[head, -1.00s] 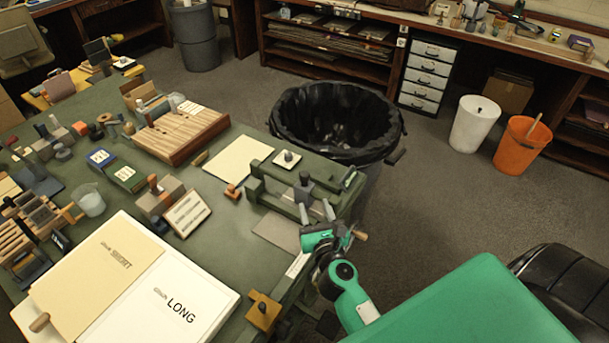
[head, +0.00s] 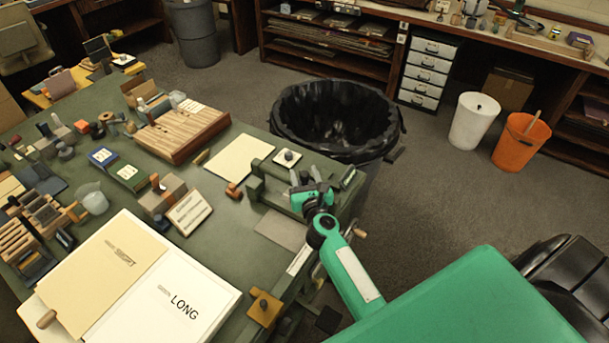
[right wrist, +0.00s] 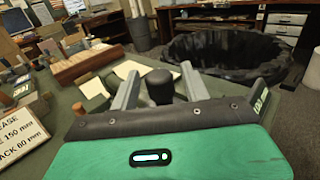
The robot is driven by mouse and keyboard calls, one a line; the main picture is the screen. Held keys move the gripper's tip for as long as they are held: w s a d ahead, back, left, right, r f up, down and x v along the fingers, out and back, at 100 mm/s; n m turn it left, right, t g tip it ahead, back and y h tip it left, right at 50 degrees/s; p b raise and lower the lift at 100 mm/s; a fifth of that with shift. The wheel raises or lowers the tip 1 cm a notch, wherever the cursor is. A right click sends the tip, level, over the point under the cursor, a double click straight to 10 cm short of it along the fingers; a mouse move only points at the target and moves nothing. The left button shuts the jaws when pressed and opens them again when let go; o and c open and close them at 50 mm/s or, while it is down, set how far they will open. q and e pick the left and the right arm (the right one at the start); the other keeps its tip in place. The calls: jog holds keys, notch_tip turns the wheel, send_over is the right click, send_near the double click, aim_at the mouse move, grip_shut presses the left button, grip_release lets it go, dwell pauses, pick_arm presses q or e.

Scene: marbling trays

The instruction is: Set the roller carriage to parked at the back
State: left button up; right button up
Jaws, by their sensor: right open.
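The roller press is a green frame (head: 258,186) at the table's right edge, with a wooden crank handle (head: 360,233) at its near side. The carriage's dark upright knob (right wrist: 159,86) shows in the right wrist view, standing between my two grey fingers. My right gripper (head: 305,177) is over the press, open, one finger on each side of the knob; a gap shows on the left, and contact on the right is unclear. In the head view my gripper hides most of the carriage. My left gripper is not in view.
A white square with a dark knob (head: 287,158) sits behind the press. A black-lined bin (head: 335,115) stands beyond the table's edge. A cream sheet (head: 238,160), small stamps and an open LONG folder (head: 200,290) lie to the left.

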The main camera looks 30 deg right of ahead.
grip_shut()
jog(key=w+a, duration=0.2)
jog(key=w, duration=0.1)
jog(key=w+a+b, duration=0.1)
jog(key=w+a, duration=0.1)
jog(key=w, duration=0.1)
jog(key=w+a+b, duration=0.1)
jog(key=w+a, duration=0.1)
jog(key=w, duration=0.2)
jog(key=shift+w+a+b, duration=0.1)
jog(key=shift+w+b, duration=0.15)
jog(key=shift+b, duration=0.1)
jog(key=shift+r, duration=0.1)
jog(key=shift+c, duration=1)
grip_release()
jog(key=shift+a, duration=0.1)
jog(key=shift+o, duration=1)
jog(key=shift+w, duration=0.2)
